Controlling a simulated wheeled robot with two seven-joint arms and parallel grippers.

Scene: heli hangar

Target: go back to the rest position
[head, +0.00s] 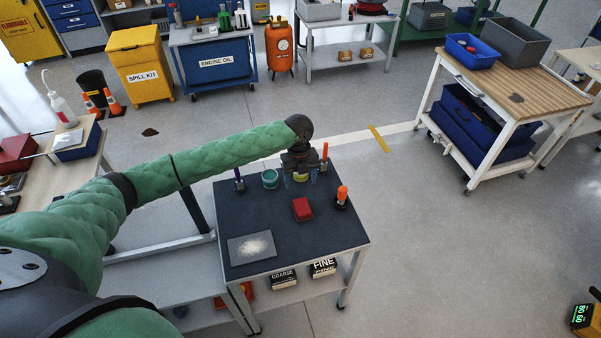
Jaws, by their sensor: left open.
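My left gripper (300,177) is open at the end of my green-sleeved arm, which reaches in from the left. It points down over the far part of a dark-topped cart (290,250). A yellow-green item (301,178) shows just below and between the fingers; I cannot tell whether they touch it. A teal tub (270,179) stands to the left of the gripper, and a red block (302,208) lies nearer on the cart top. My right gripper is out of view.
Orange-handled tools (342,197) stand right of my left gripper, and a purple-handled one (239,181) stands left. A grey plate with white powder (235,252) lies near the cart's front. A wooden-topped trolley (530,92) stands at the right.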

